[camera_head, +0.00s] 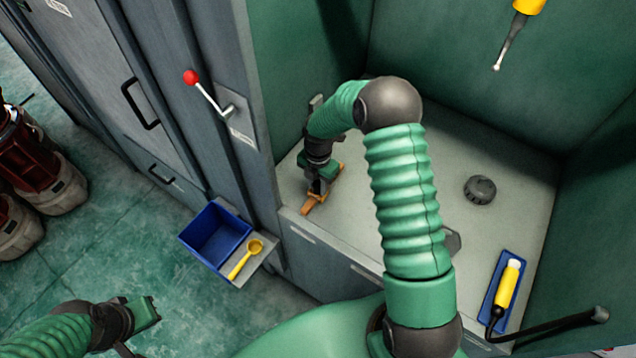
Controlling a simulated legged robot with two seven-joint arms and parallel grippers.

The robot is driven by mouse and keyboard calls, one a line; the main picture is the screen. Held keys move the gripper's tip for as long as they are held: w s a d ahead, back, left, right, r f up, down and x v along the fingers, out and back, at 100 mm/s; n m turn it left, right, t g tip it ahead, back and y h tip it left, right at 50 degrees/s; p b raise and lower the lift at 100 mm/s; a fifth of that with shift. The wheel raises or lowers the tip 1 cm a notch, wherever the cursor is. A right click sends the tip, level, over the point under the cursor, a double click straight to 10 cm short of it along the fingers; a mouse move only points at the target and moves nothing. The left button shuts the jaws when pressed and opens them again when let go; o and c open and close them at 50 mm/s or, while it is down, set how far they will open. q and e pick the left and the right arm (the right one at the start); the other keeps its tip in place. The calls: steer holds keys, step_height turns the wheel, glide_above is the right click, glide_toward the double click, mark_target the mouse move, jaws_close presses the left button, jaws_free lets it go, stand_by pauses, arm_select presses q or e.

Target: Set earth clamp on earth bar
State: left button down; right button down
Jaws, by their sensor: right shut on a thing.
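My right gripper (321,186) points down at the left side of the grey bench inside the green bay. It is shut on an orange, elongated piece (309,207), which looks like the earth clamp. The gripper hides part of the piece, and I cannot tell whether it touches the bench. A grey upright bar (316,103) shows behind the right wrist; I cannot tell whether it is the earth bar.
A blue bin (214,232) and a yellow scoop (245,260) are on a low shelf. A red-knobbed lever (207,93) sticks out from the cabinet. A dark round knob (480,189) and a blue tray (493,304) with a yellow tool (507,284) are on the bench (520,220). A yellow-handled tool (526,8) hangs above.

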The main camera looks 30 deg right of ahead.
steer(key=c, duration=1)
jaws_free()
steer(key=shift+d+f, duration=0.1)
steer(key=shift+d, duration=0.1)
step_height(320, 180, up, 17)
steer(key=s+a+f+m+t, duration=0.1)
steer(key=s+a+m, duration=0.3)
steer(key=m, duration=0.3)
steer(key=s+a+f+m, duration=0.1)
steer(key=s+a+m, duration=0.3)
steer(key=s+m, duration=0.2)
steer(key=s+a+f+m+t, duration=0.1)
steer(key=s+a+m, duration=0.2)
steer(key=m, duration=0.6)
steer(key=shift+s+a+f+m+t+b, duration=0.15)
steer(key=shift+s+a+b, duration=0.05)
steer(key=shift+s, duration=0.5)
steer(key=shift+s+a+f+m+t+b, duration=0.1)
steer(key=shift+s+a+m+t+b, duration=0.1)
steer(key=shift+s, duration=0.5)
